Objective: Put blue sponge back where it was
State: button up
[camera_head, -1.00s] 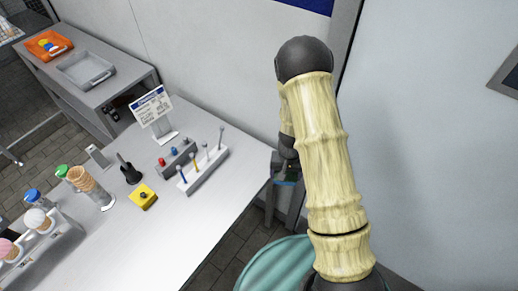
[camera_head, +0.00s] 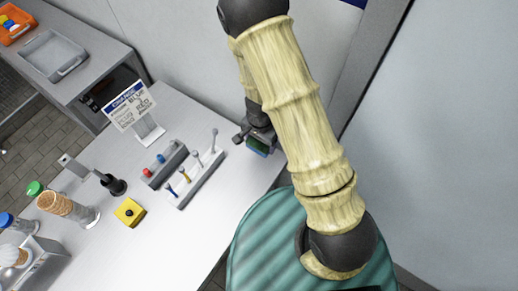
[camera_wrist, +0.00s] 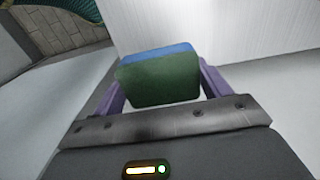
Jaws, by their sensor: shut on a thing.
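The blue sponge (camera_wrist: 158,80) is between my gripper's purple fingers in the wrist view. It has a thin blue layer and a dark green face turned to the camera. My gripper (camera_wrist: 160,88) is shut on it. In the head view the sponge (camera_head: 258,146) shows as a small green and blue patch under my gripper (camera_head: 260,138), at the right end of the white table. My arm hides part of that area. The head view does not clearly show how high the sponge is above the table.
The white table (camera_head: 190,225) holds a sign (camera_head: 130,105), a rack of rods (camera_head: 195,175), a grey block with knobs (camera_head: 163,163), a yellow box (camera_head: 129,211) and cones (camera_head: 60,205). A grey tray (camera_head: 52,55) and orange tray (camera_head: 14,24) stand on the back-left counter.

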jog(key=shift+s+r, duration=0.1)
jog(key=b, duration=0.2)
send_over(260, 160)
notch_tip(260, 160, down, 6)
jog(key=shift+r, duration=0.1)
dwell(0.3)
jog(key=shift+f, duration=2.15)
jog(key=shift+b, duration=0.3)
jog(key=shift+f, duration=0.2)
jog(key=o, duration=1)
jog(key=shift+r, duration=0.1)
jog(key=shift+c, duration=0.2)
